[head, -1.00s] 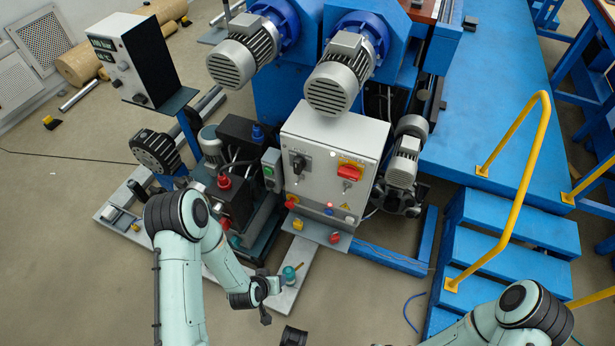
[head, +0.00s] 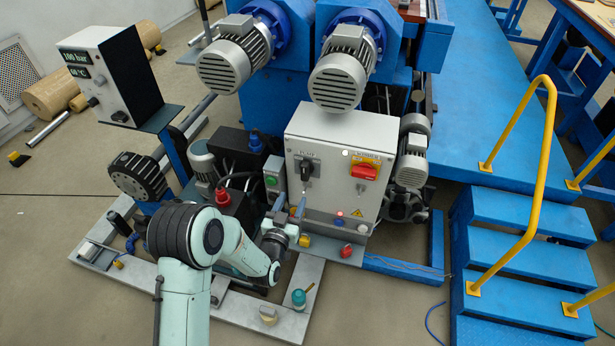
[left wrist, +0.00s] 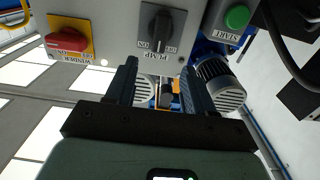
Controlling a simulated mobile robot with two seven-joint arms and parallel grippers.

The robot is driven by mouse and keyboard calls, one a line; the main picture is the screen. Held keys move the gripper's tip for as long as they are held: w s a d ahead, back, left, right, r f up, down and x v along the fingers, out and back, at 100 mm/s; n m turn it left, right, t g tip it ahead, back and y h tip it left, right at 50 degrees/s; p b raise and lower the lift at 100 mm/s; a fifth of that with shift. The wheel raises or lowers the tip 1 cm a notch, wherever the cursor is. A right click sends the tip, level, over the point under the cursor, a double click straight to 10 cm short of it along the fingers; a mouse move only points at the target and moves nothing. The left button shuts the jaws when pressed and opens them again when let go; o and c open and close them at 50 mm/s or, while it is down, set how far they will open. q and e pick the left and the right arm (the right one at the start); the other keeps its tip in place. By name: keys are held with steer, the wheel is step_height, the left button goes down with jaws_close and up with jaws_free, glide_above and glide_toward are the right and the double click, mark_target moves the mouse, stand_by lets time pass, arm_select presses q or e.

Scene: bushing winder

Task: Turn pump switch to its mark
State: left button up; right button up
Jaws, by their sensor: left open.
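The pump switch (head: 305,170) is a black rotary knob on a dark plate, at the upper left of the light grey control box (head: 330,200). In the left wrist view the panel appears upside down, with the pump switch (left wrist: 162,28) at top centre, its grip roughly upright, above the PUMP label. ON and OFF are printed around it. My left gripper (head: 290,205) is open and empty in front of the box, a little below and left of the switch. In the left wrist view its fingertips (left wrist: 160,66) point toward the knob, apart from it. My right gripper is out of view.
A red winder switch (head: 365,171) sits right of the pump switch. A green START button (head: 271,181) is on a small box to the left. Grey motors (head: 340,80) overhang the control box. Blue steps with a yellow rail (head: 545,180) stand at right.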

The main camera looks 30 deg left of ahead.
mark_target(304, 173)
arm_select(q)
steer(key=b+x, duration=0.1)
steer(key=x, duration=0.9)
steer(key=shift+w+f+b, duration=0.1)
steer(key=shift+w+b, duration=0.2)
steer(key=shift+w, duration=0.1)
steer(key=shift+w+a, duration=0.1)
steer(key=shift+w, duration=0.4)
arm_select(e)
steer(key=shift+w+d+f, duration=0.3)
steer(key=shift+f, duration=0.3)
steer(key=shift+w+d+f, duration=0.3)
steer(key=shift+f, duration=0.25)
arm_select(q)
jaws_close()
